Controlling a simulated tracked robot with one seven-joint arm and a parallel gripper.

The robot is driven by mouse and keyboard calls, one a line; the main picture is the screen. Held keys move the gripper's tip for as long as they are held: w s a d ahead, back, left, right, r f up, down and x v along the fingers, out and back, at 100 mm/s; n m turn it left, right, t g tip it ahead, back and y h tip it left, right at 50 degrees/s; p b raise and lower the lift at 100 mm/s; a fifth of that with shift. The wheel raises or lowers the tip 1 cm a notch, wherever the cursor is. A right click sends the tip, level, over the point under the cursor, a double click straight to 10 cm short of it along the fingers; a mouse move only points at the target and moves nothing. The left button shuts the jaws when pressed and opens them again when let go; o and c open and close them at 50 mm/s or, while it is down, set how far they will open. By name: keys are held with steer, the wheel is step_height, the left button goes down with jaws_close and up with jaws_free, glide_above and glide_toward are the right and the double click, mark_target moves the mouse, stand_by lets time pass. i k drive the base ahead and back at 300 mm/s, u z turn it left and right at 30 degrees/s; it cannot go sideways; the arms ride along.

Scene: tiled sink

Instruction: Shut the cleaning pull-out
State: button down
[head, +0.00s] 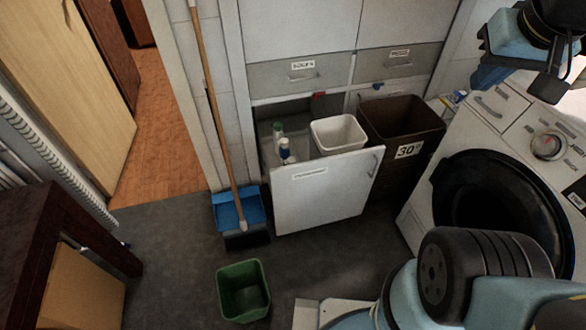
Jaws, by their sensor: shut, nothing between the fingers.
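The cleaning pull-out stands open from the low cabinet, its white front panel (322,197) out over the floor and turned at an angle. A small label sits on the panel and a grey handle (374,166) near its right edge. The panel hides the lower part of the contents. My gripper (552,84) is at the top right, above the washing machine, shut and empty. It is well apart from the pull-out, and its fingertips are small and dark here.
A brown bin (402,118) marked 30 stands just right of the pull-out. A washing machine (507,205) fills the right side. A broom (216,110) with a blue dustpan (238,207) stands left of the panel. A green bin (243,290) is on the floor in front. Floor between is clear.

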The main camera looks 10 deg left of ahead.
mark_target(306, 193)
steer(key=u, duration=1.5)
steer(key=k, duration=0.95)
steer(key=z, duration=0.65)
steer(key=i, duration=1)
steer(key=z, duration=0.1)
